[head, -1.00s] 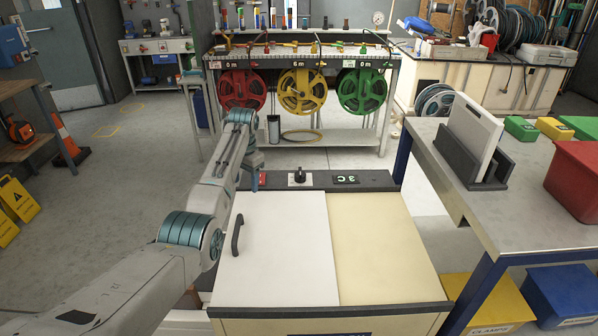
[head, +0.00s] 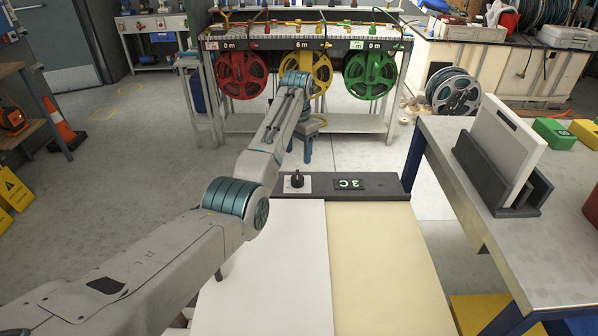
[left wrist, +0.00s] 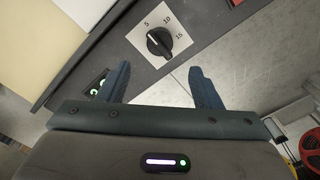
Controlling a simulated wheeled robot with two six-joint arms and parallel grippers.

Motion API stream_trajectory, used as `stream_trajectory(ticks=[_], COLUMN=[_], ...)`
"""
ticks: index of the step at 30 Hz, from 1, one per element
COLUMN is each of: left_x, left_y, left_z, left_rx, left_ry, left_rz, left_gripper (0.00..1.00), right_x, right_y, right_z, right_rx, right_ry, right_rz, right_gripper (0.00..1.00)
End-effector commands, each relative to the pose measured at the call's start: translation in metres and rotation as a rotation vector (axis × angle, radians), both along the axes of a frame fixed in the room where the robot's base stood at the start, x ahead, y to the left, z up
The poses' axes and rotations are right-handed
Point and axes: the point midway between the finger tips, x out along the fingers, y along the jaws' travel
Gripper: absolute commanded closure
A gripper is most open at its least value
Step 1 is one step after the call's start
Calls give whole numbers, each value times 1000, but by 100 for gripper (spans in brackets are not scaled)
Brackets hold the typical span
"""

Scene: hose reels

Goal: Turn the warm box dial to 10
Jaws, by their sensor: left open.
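The warm box has a white lid (head: 275,275) beside a cream top (head: 385,265), with a dark panel (head: 388,185) along its far edge. The black dial (head: 297,179) sits on a white plate on that panel. In the left wrist view the dial (left wrist: 159,41) shows with marks 5, 10 and 15; its light pointer mark seems turned toward the 5 side. A green display (head: 349,184) shows 3 C. My left gripper (head: 297,148) is open and empty above the panel; in the left wrist view its fingertips (left wrist: 160,72) are apart, short of the dial. My right gripper is not in view.
A bench with red (head: 241,75), yellow and green hose reels stands behind the box. A grey table (head: 545,235) at the right holds a white panel in a dark stand (head: 490,170). Open floor lies at the left.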

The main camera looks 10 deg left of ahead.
Motion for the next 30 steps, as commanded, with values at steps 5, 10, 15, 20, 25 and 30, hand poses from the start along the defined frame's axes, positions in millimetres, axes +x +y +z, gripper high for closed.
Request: stream_trajectory(ticks=[5, 10, 15, 20, 25, 30], left_x=[-1, -1, -1, -1, -1, -1], left_y=[0, 1, 1, 1, 1, 1], left_z=[-32, -64, -87, -96, -98, -97], left_rx=[1, 1, 1, 1, 1, 1], left_ry=[4, 4, 3, 1, 1, 1], left_rz=[0, 1, 1, 1, 1, 1], left_gripper=[41, 41, 41, 41, 41, 55], right_x=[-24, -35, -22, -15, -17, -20], right_y=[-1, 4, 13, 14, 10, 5], right_z=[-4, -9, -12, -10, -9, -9], right_rx=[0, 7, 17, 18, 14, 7], right_ry=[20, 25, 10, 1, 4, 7], right_rz=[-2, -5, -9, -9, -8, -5], right_gripper=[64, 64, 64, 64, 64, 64])
